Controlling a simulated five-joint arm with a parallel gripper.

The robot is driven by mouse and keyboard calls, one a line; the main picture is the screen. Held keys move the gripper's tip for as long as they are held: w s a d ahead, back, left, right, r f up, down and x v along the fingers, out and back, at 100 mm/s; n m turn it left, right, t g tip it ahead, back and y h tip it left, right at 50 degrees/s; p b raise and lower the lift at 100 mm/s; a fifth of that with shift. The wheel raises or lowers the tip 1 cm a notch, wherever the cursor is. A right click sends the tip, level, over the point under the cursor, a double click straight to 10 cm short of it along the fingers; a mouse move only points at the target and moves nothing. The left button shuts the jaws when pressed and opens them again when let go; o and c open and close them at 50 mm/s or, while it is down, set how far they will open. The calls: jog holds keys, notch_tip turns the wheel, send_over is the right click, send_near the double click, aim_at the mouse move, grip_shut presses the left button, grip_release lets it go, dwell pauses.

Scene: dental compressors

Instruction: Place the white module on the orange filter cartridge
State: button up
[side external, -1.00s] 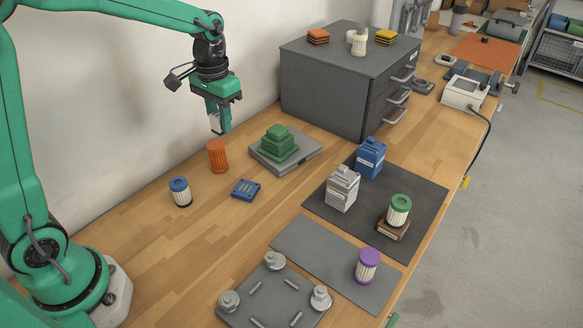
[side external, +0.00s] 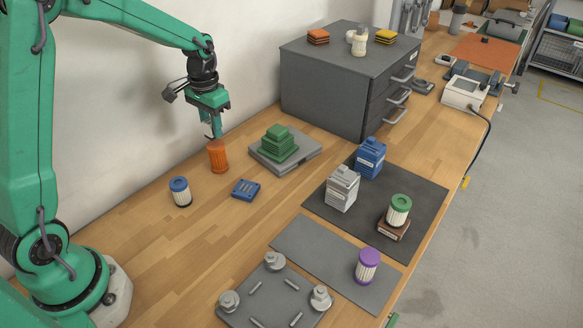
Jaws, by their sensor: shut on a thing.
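The orange filter cartridge (side external: 218,158) stands upright on the wooden bench, left of the green stepped stack. My gripper (side external: 214,137) points down at its top and is shut on it; the fingertips are small in this view and their contact is hard to make out. The white module (side external: 342,189), a pale boxy body with a narrower top and a label, stands upright on the dark mat (side external: 425,180), to the right of my gripper and well apart from it.
A blue-topped filter (side external: 180,191) and a flat blue part (side external: 245,189) are near the cartridge. The green stack (side external: 279,142) sits on a grey plate. A blue module (side external: 370,157) and a green-topped filter (side external: 398,209) share the dark mat. A grey cabinet (side external: 325,90) stands behind.

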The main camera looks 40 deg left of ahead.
jog(key=shift+f, duration=1.15)
jog(key=shift+f, duration=0.15)
jog(key=o, duration=1)
notch_tip(320, 180, up, 12)
jog(key=shift+r, duration=0.2)
